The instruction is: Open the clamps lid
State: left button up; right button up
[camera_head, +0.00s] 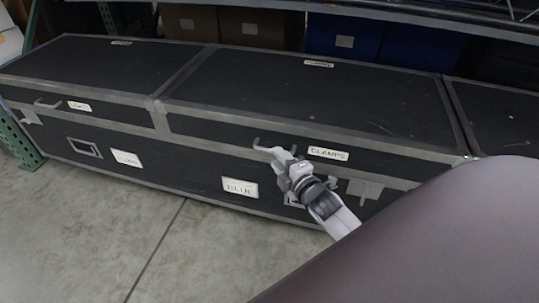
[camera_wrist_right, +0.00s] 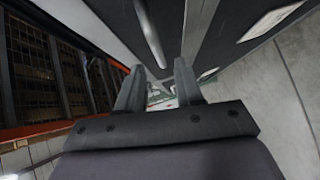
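The clamps lid (camera_head: 300,90) is a black panel with grey edging, lying shut on the middle case. A white "CLAMPS" label (camera_head: 328,154) is on its front face and another is on top. A grey handle (camera_head: 262,146) on the lid's front is partly hidden by my right gripper (camera_head: 283,158). My right gripper is at the lid's front, just left of the label. In the right wrist view its two fingers (camera_wrist_right: 158,85) stand apart, with a grey bar (camera_wrist_right: 149,35) beyond them. Contact with the handle cannot be told. My left gripper is not in view.
A similar shut case lid (camera_head: 100,65) adjoins on the left, with its own handle (camera_head: 47,104). Another lid (camera_head: 500,115) adjoins on the right. Shelving with blue bins (camera_head: 345,36) stands behind. The concrete floor (camera_head: 150,230) in front is clear.

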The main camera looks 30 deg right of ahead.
aim_at(269, 150)
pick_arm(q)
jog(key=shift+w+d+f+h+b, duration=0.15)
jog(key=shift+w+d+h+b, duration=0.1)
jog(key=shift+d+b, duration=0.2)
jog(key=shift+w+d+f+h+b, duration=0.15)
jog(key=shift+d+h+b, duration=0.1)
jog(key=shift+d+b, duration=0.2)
pick_arm(e)
jog(key=shift+w+d+f, duration=0.1)
jog(key=shift+w+f, duration=0.1)
jog(key=shift+w, duration=1.25)
jog(key=shift+w+d+f, duration=0.1)
jog(key=shift+w+f, duration=0.1)
jog(key=shift+w, duration=1.25)
jog(key=shift+c, duration=0.3)
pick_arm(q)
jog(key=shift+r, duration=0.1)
pick_arm(e)
grip_shut()
